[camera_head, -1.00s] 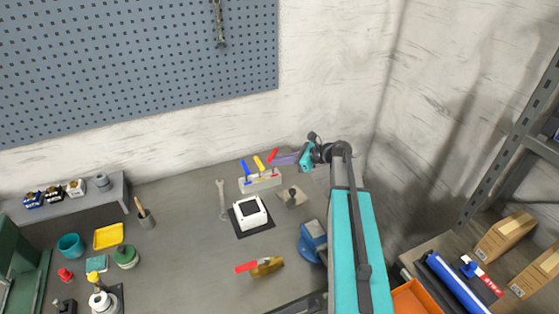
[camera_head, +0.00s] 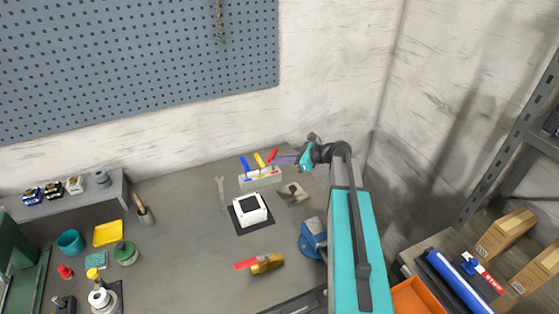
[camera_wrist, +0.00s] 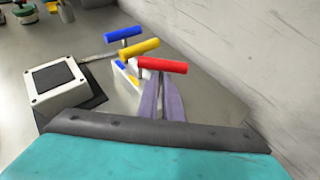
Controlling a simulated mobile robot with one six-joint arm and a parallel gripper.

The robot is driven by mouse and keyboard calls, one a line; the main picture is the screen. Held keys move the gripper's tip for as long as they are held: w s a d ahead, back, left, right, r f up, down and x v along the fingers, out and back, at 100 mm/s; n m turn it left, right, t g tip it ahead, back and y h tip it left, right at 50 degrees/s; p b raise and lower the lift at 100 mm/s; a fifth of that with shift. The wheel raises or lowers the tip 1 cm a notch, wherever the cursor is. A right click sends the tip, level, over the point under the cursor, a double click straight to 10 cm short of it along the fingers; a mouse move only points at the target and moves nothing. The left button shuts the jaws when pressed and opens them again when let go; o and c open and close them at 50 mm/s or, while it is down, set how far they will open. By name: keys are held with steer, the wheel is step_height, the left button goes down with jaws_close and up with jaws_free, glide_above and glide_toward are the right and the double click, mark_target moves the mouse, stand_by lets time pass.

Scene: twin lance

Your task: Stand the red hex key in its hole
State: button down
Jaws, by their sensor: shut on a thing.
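The red hex key (camera_head: 273,156) has a T-shaped handle and stands roughly upright at the right end of the pale holder block (camera_head: 262,181). Its handle is close to the height of the blue hex key (camera_head: 245,163) and yellow hex key (camera_head: 259,159), which stand in the block. My gripper (camera_head: 281,159) reaches in from the right, its purple fingers shut on the red key just under the handle. In the wrist view the red handle (camera_wrist: 163,65) lies across the fingertips (camera_wrist: 162,88). The fingers hide its shank there; I cannot tell how deep its tip sits.
A wrench (camera_head: 221,194) lies left of the block. A white box with a dark top (camera_head: 250,209) sits on a dark mat in front. A small plate with a knob (camera_head: 293,193) lies to the right. The wall is close behind.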

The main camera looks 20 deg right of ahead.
steer(key=shift+f, duration=0.15)
steer(key=c, duration=2.4)
jaws_free()
steer(key=o, duration=0.6)
steer(key=shift+c, duration=0.2)
steer(key=b+v, duration=0.4)
steer(key=v, duration=0.9)
steer(key=shift+s+d, duration=0.25)
steer(key=shift+s, duration=0.05)
